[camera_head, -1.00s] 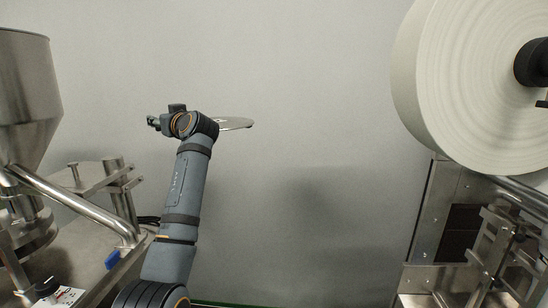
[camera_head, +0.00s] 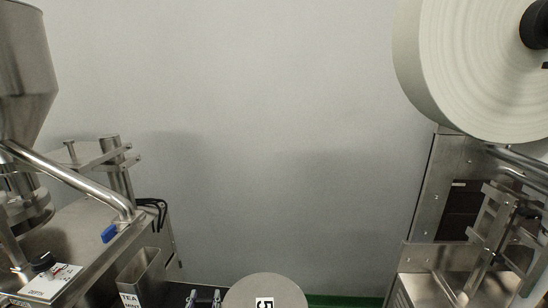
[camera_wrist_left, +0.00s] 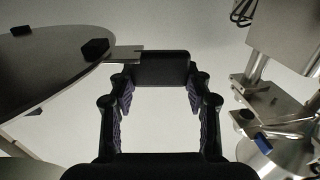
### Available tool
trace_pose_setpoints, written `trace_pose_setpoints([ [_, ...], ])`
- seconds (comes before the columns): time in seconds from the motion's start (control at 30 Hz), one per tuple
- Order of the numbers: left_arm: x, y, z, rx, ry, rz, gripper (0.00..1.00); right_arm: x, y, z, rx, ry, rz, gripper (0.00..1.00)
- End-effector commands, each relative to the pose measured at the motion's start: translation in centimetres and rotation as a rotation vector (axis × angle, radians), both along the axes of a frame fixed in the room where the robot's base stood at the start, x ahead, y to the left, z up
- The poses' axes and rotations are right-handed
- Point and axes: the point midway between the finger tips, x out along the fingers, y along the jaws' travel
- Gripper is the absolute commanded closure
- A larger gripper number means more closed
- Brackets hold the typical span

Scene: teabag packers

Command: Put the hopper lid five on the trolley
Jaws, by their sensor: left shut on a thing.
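The hopper lid five (camera_head: 288,293) is a round grey metal disc with a white label marked 5, cut off by the bottom edge of the head view. In the left wrist view it shows as a large disc (camera_wrist_left: 45,60) at upper left, with dark knobs and a metal tab reaching to a dark block between the fingers. My right gripper and the trolley are not in view.
A steel machine with a hopper (camera_head: 24,75) and a control panel stands at left, beside a small steel bin (camera_head: 143,274) labelled TEA MINT. A large white paper roll (camera_head: 465,70) and steel machinery (camera_head: 437,190) stand at right.

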Motion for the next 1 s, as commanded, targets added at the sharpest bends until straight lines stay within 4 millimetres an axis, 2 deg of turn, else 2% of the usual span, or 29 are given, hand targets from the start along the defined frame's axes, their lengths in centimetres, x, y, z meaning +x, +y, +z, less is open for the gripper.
trace_pose_setpoints([
  [0.2, -4.9, -0.5, -2.1, -0.004, -0.005, -0.033, 1.0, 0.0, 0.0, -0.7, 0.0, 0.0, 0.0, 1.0],
  [0.3, -6.3, -0.5, -2.5, -0.004, -0.007, -0.04, 1.0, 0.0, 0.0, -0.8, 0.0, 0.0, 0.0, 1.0],
  [1.0, -6.6, -0.6, -2.5, -0.003, -0.008, -0.043, 1.0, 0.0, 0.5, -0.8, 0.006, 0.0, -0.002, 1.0],
])
